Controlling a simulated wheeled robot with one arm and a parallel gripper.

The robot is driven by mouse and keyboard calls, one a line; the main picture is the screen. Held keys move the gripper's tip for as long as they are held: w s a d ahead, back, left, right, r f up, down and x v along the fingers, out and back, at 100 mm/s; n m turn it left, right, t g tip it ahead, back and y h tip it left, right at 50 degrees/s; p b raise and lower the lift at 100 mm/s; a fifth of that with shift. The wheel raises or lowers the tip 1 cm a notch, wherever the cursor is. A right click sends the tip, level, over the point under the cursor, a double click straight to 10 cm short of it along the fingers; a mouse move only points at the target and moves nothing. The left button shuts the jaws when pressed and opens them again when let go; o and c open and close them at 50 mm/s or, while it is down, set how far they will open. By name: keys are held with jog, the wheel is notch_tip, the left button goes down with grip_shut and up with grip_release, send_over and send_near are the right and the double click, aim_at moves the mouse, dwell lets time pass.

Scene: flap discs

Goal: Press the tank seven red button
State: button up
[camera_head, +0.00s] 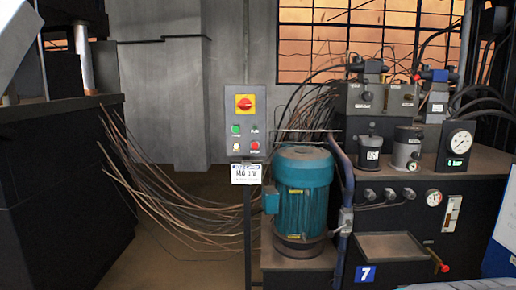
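A grey control box (245,122) stands on a thin dark post left of the teal motor. The red button (255,145) is at the lower right of its panel. A green button (236,129) and a pale button (236,147) are on the panel's left side. A red rotary switch on a yellow plate (245,103) sits above them. A blue plate with a white 7 (365,274) is on the front of the dark tank unit (400,218). My gripper is not in view.
A white sign (245,173) hangs below the box. The teal motor (302,195) and a blue pipe (344,190) stand to its right. Loose copper-coloured wires (165,195) spread left of the post. A dark machine (60,190) fills the left. Some floor (190,260) is bare between.

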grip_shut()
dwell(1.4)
